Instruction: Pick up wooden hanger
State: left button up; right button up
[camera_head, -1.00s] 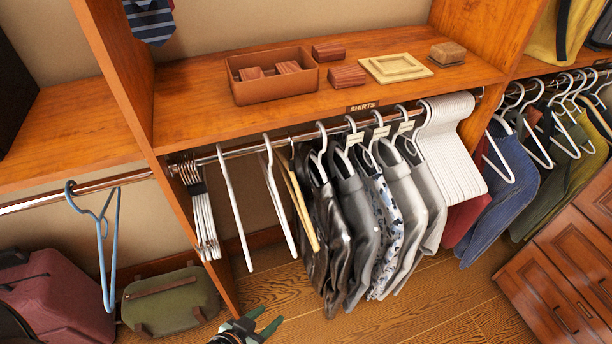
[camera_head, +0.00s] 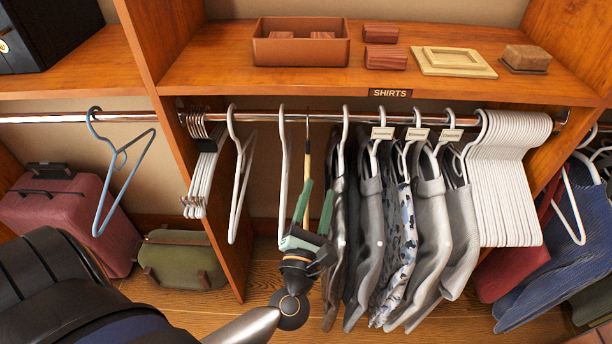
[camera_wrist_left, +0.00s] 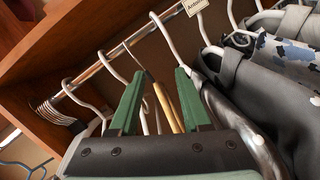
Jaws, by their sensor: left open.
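The wooden hanger (camera_head: 307,158) hangs on the rail between a white hanger and the dark shirts. Its lower part is hidden behind my left gripper in the head view. My left gripper (camera_head: 315,202) is open, with green fingers pointing up just in front of the hanger. In the left wrist view, the wooden hanger (camera_wrist_left: 165,102) shows between the two open fingers (camera_wrist_left: 157,92), apart from both as far as I can see. My right gripper is not in view.
White hangers (camera_head: 283,165) hang left of the wooden one, and dark and grey shirts (camera_head: 372,220) hang close on its right. The metal rail (camera_head: 265,117) runs under the shelf (camera_head: 215,77), which holds a brown tray (camera_head: 300,57). A wooden divider (camera_head: 180,130) stands left.

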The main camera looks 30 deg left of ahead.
aim_at(308, 156)
pick_arm(q)
jog(key=f+n+g+y, duration=0.1)
jog(key=n, duration=0.1)
jog(key=a+f+n+g+y, duration=0.1)
jog(key=n, duration=0.2)
jog(key=a+f+n+g+y+b, duration=0.1)
jog(key=n, duration=0.1)
jog(key=shift+w+a+f+n, duration=0.15)
jog(key=shift+w+a+n, duration=0.1)
jog(key=shift+n, duration=0.15)
jog(key=shift+w+a+n+g, duration=0.25)
jog(key=shift+n+g, duration=0.05)
jog(key=x, duration=1.1)
jog(key=shift+w+a+p, duration=0.2)
jog(key=shift+a+p, duration=0.05)
jog(key=shift+p, duration=0.15)
grip_shut()
jog(key=shift+s+f, duration=0.1)
jog(key=shift+f, duration=0.05)
